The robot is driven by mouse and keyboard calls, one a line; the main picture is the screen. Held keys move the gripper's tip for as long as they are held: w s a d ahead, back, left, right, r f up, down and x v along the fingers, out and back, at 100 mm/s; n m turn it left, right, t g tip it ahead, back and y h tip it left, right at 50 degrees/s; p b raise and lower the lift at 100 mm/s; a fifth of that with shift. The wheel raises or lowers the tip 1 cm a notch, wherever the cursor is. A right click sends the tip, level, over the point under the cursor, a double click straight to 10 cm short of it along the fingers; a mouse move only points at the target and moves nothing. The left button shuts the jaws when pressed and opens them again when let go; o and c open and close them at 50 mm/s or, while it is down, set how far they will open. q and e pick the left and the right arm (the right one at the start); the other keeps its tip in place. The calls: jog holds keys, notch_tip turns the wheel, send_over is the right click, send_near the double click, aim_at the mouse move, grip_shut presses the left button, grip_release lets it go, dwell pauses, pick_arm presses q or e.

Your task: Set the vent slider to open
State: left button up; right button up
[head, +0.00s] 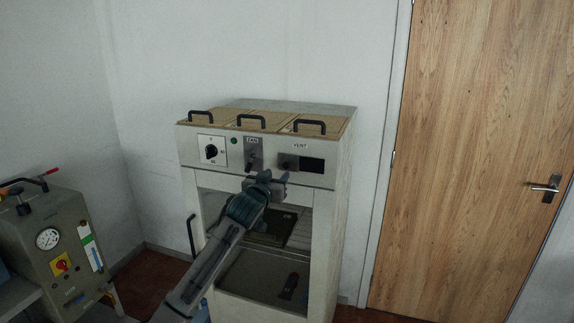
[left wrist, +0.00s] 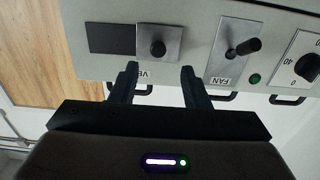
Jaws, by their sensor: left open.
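The vent slider (head: 288,163) is a grey metal plate with a dark round knob, under the VENT label on the station's front panel. It sits at the left of its track, with a dark rectangular opening (head: 312,165) uncovered to its right. In the left wrist view, which is upside down, the slider's knob (left wrist: 157,49) sticks out toward me. My left gripper (head: 276,177) is just below and in front of the slider. In the left wrist view its open fingers (left wrist: 160,72) point at the plate, one on each side of the knob's line, without visibly gripping it.
The FAN lever (head: 251,158) is left of the slider, with a green lamp (head: 234,141) and a dial (head: 211,151) beyond. Lidded bins with black handles top the cabinet (head: 326,220). A gauge box (head: 60,245) stands far left; a wooden door (head: 480,150) is right.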

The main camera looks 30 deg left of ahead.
aim_at(285, 165)
pick_arm(q)
jog(key=x, duration=0.2)
jog(key=p+x, duration=0.2)
jog(key=x, duration=0.1)
jog(key=shift+w+d+r, duration=0.15)
jog(key=shift+w+r, duration=0.1)
jog(key=shift+w, duration=0.1)
jog(key=shift+w+a+f, duration=0.2)
jog(key=shift+w+a, duration=0.05)
jog(key=shift+w, duration=0.5)
